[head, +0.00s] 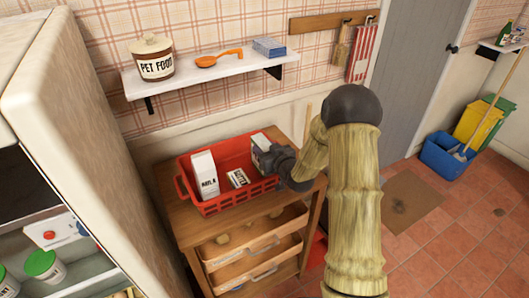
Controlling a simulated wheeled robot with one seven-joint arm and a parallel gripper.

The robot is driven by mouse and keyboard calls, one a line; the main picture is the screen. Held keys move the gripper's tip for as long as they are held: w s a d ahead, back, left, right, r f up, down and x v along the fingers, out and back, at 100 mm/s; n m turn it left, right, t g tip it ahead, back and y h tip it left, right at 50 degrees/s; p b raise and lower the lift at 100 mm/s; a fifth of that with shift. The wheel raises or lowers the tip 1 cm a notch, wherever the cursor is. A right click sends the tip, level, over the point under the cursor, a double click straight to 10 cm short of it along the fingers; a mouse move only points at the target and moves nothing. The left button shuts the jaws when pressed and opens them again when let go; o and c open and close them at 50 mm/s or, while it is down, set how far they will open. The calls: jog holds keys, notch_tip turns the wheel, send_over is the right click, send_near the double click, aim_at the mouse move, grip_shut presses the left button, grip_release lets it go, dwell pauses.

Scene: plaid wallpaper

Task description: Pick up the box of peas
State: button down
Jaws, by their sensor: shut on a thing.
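A red plastic basket (221,203) stands on a wooden cabinet in the head view. A white box with a darker side (260,141), which I take to be the box of peas, stands upright at the basket's back right; its label is too small to read. My gripper (264,160) reaches in from the right, over the basket's right side, and is shut on this box. The gripper and wrist hide the box's lower part. I cannot tell whether the box touches the basket floor.
A milk carton (204,174) stands in the basket's left part, with a small white pack (238,178) beside it. A wall shelf (190,79) with a pet food jar (152,57) hangs above. A fridge (70,90) is at the left. Open floor lies at the right.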

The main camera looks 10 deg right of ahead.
notch_tip(320, 180, up, 10)
jog(key=shift+f+b, duration=0.1)
jog(key=shift+b, duration=0.35)
dwell(0.5)
